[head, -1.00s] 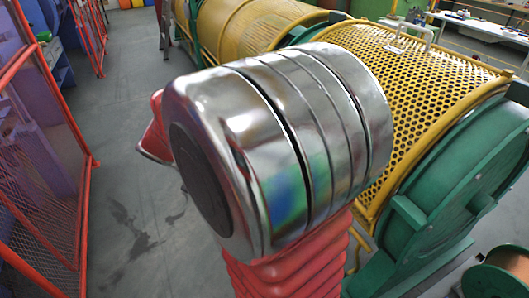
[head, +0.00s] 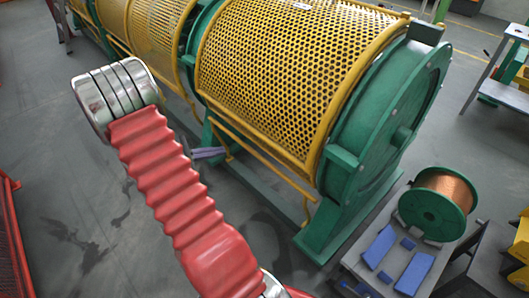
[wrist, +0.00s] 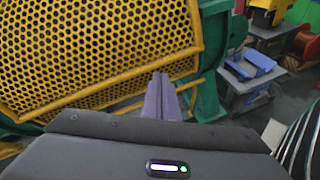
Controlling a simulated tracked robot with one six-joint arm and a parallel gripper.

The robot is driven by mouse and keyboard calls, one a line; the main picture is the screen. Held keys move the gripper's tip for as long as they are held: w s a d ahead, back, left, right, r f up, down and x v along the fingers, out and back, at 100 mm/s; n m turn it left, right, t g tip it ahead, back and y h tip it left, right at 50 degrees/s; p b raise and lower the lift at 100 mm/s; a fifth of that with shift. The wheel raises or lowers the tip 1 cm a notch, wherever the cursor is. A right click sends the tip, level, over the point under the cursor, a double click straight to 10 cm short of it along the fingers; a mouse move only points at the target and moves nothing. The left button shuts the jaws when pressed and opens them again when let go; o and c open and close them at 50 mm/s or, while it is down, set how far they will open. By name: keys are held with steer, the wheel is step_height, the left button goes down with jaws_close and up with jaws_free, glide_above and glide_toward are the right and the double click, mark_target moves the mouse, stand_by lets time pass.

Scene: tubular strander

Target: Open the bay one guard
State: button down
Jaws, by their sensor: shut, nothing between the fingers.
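The nearest yellow perforated guard (head: 285,75) curves over the machine beside the large green end disc (head: 385,120) and looks shut. A small pale label (head: 301,5) is at its top edge in the head view. I cannot read which bay it is. In the wrist view the guard (wrist: 90,50) fills the left, behind my gripper. My gripper (head: 212,153) has slim purple-grey fingers, shut and empty, low beside the guard's lower left corner. In the wrist view my gripper (wrist: 160,80) points towards the guard's lower right edge, and I cannot tell the gap.
A second yellow guard (head: 155,35) lies farther left. A yellow rail (head: 262,158) runs under the near guard. A table (head: 360,262) at right holds a copper spool (head: 440,205) and blue blocks (head: 412,272). A red mesh fence (head: 14,250) stands at left. Grey floor is clear between.

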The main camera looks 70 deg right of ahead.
steer(key=s+d+f+n+h, duration=0.2)
steer(key=d+f, duration=0.3)
steer(key=f, duration=0.4)
steer(key=s+d+f+n+h, duration=0.2)
steer(key=d+f+n, duration=0.3)
steer(key=f, duration=0.5)
steer(key=shift+s+f+t+h, duration=0.15)
steer(key=shift+s+t+h, duration=0.2)
steer(key=shift+s, duration=0.4)
steer(key=shift+d, duration=0.2)
steer(key=s+d+r, duration=0.4)
steer(key=s+d, duration=0.1)
steer(key=d, duration=0.4)
steer(key=shift+d, duration=0.25)
